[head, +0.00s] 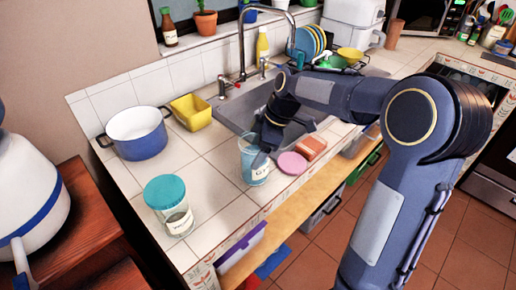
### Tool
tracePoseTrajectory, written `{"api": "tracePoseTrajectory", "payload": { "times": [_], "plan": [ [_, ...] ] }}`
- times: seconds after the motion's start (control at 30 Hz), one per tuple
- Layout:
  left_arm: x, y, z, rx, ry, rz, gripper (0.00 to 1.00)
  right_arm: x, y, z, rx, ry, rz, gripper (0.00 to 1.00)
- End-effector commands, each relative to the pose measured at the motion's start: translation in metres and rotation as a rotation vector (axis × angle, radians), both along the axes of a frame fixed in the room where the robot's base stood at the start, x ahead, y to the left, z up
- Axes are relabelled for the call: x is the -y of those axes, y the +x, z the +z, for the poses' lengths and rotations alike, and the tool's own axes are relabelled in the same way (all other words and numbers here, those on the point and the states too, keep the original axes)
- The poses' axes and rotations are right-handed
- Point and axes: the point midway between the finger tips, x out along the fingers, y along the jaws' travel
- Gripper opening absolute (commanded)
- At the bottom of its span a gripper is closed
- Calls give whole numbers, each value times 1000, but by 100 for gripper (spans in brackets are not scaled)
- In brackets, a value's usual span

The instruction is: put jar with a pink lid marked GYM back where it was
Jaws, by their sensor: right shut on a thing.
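A clear jar (250,163) with bluish contents and a partly hidden label starting with "G" stands near the counter's front edge, to the left of the sink. No lid shows on its top. A round pink lid (292,163) lies flat on the tiles just right of it. My right gripper (263,153) reaches down from the sink side and is shut on the jar at its right side. The fingertips are dark and partly hidden. My left gripper is not in view.
A jar with a teal lid (167,192) stands at the front left counter corner. A blue pot (137,133) and a yellow tub (190,112) stand behind. An orange sponge (312,147) lies beside the pink lid. The sink (235,117) is behind. Tiles between the two jars are clear.

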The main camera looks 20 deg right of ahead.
Motion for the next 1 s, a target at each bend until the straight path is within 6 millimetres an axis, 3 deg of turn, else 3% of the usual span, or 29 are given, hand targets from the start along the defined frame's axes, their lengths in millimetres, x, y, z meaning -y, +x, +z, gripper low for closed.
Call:
{"api": "tracePoseTrajectory", "payload": {
  "times": [0.03, 0.07, 0.2, 0.57, 1.0],
  "plan": [
    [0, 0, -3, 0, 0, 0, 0, 0, 1, -1, 4, 1, 0, 14],
    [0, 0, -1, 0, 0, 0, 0, 0, 0, -1, 0, 0, 0, 75],
    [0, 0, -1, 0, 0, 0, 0, 0, 0, -1, 0, 0, 0, 93],
    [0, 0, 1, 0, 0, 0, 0, 1, 0, 4, 1, 0, 0, 93],
    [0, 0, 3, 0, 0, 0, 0, 30, -14, 82, 5, 0, -2, 93]
  ]
}}
